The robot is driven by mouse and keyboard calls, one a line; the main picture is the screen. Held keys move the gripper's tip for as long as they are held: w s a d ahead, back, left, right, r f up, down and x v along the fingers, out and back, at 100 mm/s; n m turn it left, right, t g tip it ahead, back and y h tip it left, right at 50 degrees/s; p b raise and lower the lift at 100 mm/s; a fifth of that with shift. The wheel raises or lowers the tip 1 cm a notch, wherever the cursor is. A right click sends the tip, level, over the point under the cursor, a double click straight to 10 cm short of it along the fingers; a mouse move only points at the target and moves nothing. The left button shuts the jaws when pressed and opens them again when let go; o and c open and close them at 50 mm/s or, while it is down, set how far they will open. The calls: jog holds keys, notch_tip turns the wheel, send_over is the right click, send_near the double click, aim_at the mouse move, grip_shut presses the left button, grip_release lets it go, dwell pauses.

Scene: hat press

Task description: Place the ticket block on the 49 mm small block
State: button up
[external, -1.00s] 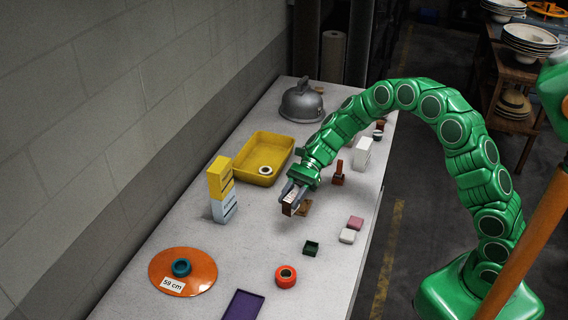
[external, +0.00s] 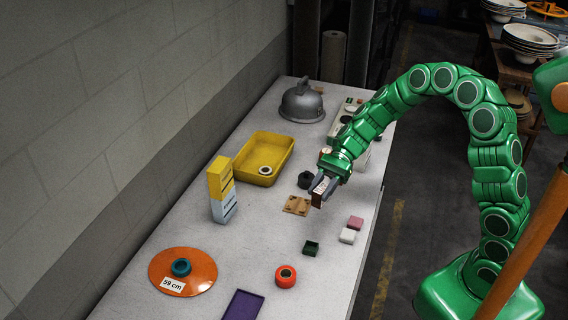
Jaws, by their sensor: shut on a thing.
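My gripper (external: 325,187) is shut on a small brown block with a pale marked face (external: 317,199), which looks like the ticket block. It holds the block in the air above the table, just right of a flat wooden piece (external: 294,208). Two small blocks, a pink one (external: 356,222) and a white one (external: 347,237), lie close together to the lower right of the gripper. A dark green square piece (external: 311,248) lies in front of them to the left. No 49 mm label is readable, so I cannot tell which is the 49 mm block.
A yellow tray (external: 283,153) holding a ring, and a yellow-and-light-blue upright stack (external: 221,192), stand left. A dark piece (external: 305,180) lies beside the gripper. An orange disc (external: 200,262), a red ring (external: 279,282) and a purple tray (external: 243,306) are in front. A grey dome (external: 301,104) stands behind.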

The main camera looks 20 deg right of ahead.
jog(key=w+d+r+m+t+y, duration=0.1)
jog(key=w+d+r+m+t, duration=0.15)
jog(key=w+d, duration=0.8)
jog(key=w+d+r+m+t+y, duration=0.1)
jog(key=w+d+r+m+t, duration=0.2)
jog(key=w+d, duration=0.7)
jog(key=t, duration=0.1)
send_over(326, 150)
jog(key=s, duration=0.1)
notch_tip(326, 150, down, 9)
jog(key=shift+s+d+f, duration=0.1)
jog(key=shift+f, duration=0.1)
jog(key=shift+w+f, duration=0.35)
jog(key=shift+f, duration=0.15)
jog(key=shift+w+f, duration=0.1)
jog(key=shift+f, duration=1.5)
jog(key=shift+f, duration=0.1)
jog(key=o, duration=1)
jog(key=shift+o, duration=0.2)
